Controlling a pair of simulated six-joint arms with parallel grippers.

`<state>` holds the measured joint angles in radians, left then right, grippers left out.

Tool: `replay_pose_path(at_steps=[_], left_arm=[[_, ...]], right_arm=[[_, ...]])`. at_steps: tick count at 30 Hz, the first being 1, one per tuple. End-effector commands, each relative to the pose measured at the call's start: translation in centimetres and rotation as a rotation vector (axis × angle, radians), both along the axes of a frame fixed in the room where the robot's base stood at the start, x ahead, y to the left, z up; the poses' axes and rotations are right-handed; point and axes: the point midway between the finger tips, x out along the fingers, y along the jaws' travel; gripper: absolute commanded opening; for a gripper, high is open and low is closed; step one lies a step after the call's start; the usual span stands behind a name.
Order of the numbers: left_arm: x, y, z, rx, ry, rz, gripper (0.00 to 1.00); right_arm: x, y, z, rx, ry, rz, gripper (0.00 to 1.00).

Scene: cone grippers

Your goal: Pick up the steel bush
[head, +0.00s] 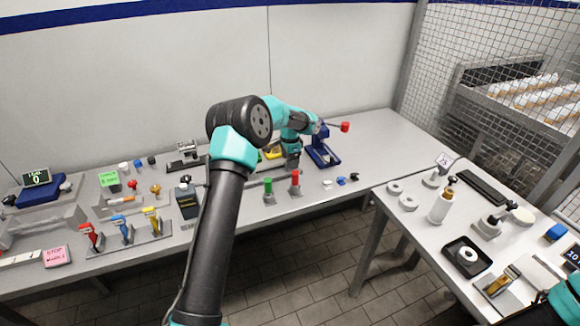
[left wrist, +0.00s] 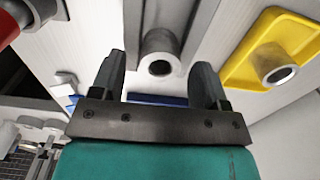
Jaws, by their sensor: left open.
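In the left wrist view, a hollow grey steel bush (left wrist: 160,46) shows its open end toward me, at the end of a grey channel-like block (left wrist: 193,28). A second hollow steel piece (left wrist: 275,66) stands in a yellow tray (left wrist: 240,72) to the right. My left gripper (left wrist: 160,70) is open, its two dark fingers on either side of the nearer bush in the picture; I cannot tell whether they touch it. In the head view my left gripper (head: 292,161) is low over the back table, beside the yellow tray (head: 273,152). The bush is hidden there.
A blue press (head: 322,150) with a red-knobbed lever stands just right of my left gripper. Green (head: 269,189) and red (head: 295,183) posts stand in front. Small white and blue pieces lie near the table's front edge. The table's far right is clear.

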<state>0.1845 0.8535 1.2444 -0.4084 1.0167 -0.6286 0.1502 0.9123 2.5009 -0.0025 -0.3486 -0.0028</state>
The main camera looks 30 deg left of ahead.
Motion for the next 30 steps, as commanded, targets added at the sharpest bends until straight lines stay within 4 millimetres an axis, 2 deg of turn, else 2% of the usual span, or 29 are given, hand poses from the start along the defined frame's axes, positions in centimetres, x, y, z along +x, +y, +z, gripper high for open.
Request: replay_pose_path(at_steps=[5,19,30], left_arm=[[-0.03,0.08,-1.48,0.001,-0.001,0.002,0.69],[-0.01,0.06,-1.52,0.001,-0.002,0.002,0.69],[-0.01,0.06,-1.51,0.001,-0.002,0.002,0.33]], right_arm=[[0.0,0.0,0.0,0.0,0.0,0.0,0.43],[0.0,0.0,0.0,0.0,0.0,0.0,0.43],[0.0,0.0,0.0,0.0,0.0,0.0,0.43]])
